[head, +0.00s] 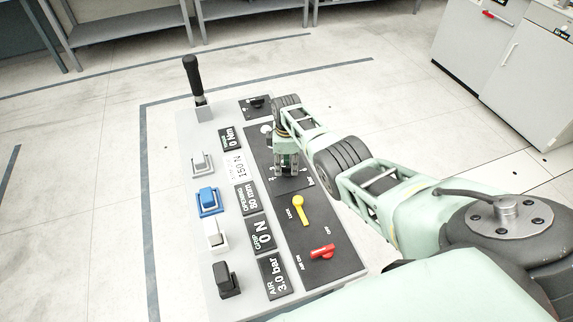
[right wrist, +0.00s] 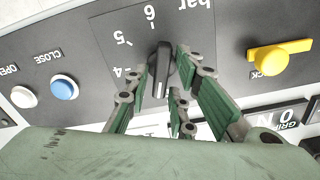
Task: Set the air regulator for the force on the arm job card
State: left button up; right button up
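The regulator knob (right wrist: 161,70) is black, with a white mark at its lower end in the right wrist view. The numbers 4, 5 and 6 and "bar" are printed around it; the mark points away from them. My right gripper (right wrist: 164,72) has its green-padded fingers on both sides of the knob, with a small gap on the left; contact on the right is unclear. In the head view my right gripper (head: 287,172) hides the knob. The air display (head: 275,278) reads 3.0 bar. A white card (head: 238,166) reads 150 N. My left gripper is out of view.
The console (head: 185,135) also carries a yellow lock lever (head: 298,208), a red air lever (head: 322,251), a grip display (head: 260,233) reading 0 N and an opening display reading 80 mm. A black-handled lever (head: 194,77) stands at its far end. Blue (right wrist: 64,88) and white buttons sit beside the knob.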

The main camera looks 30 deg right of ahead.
aim_at(287, 167)
jog(key=shift+o, duration=0.5)
notch_tip(287, 167, up, 12)
dwell(0.4)
jog(key=shift+s+f, duration=0.1)
dwell(0.4)
